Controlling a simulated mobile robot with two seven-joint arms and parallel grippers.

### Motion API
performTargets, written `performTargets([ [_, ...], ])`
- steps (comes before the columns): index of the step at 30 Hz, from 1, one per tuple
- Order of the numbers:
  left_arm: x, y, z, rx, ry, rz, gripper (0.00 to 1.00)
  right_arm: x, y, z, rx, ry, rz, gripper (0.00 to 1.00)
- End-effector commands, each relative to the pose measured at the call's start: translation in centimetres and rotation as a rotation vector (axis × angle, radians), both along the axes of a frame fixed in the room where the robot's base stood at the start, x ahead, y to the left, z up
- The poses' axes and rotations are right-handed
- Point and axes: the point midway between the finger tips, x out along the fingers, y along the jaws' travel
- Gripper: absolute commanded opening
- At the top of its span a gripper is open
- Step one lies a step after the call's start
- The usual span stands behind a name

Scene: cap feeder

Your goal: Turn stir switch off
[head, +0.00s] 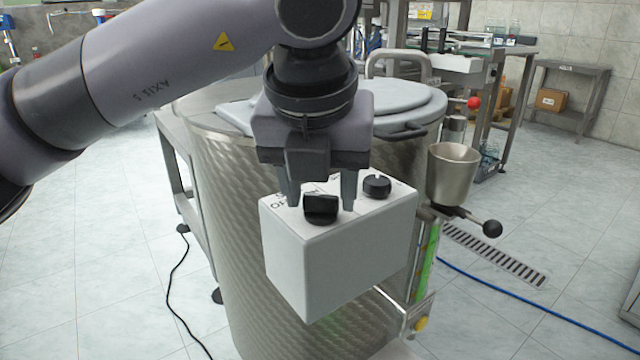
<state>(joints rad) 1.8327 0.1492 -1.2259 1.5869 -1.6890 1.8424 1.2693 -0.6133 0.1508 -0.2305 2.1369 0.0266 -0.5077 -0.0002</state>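A white control box (340,255) is mounted on the front of a large steel tank (220,200). On its top are two black rotary knobs, a left one (320,209) and a right one (377,186). Printed lettering beside the left knob is partly hidden, so I cannot tell which knob is the stir switch. My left gripper (320,200) points down over the box, its two fingers apart on either side of the left knob. Whether the fingers touch the knob is not clear. My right gripper is not in view.
A steel funnel cup (453,172) and a black ball-ended lever (491,228) stick out right of the tank. A blue hose (530,305) and a floor drain (495,255) lie on the right. A black cable (172,300) runs along the floor at left.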

Motion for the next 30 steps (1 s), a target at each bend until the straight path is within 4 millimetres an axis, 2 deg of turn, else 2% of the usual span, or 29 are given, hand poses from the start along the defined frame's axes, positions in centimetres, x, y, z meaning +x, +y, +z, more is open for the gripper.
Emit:
performTargets([
  [11,-0.1,0.0,0.2,0.001,0.0,-0.002,0.68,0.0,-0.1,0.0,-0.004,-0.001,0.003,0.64],
  [14,-0.4,0.0,1.2,0.0,-0.001,-0.002,0.68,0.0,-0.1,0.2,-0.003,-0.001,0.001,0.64],
  [19,-1.5,0.2,4.0,-0.001,-0.004,-0.002,0.68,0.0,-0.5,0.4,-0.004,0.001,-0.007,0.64],
  [24,-2.4,0.3,6.0,-0.001,-0.002,-0.001,0.68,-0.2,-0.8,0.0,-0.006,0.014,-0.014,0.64],
  [30,-2.7,0.4,6.7,0.0,0.0,-0.001,0.68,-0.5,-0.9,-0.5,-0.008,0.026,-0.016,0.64],
])
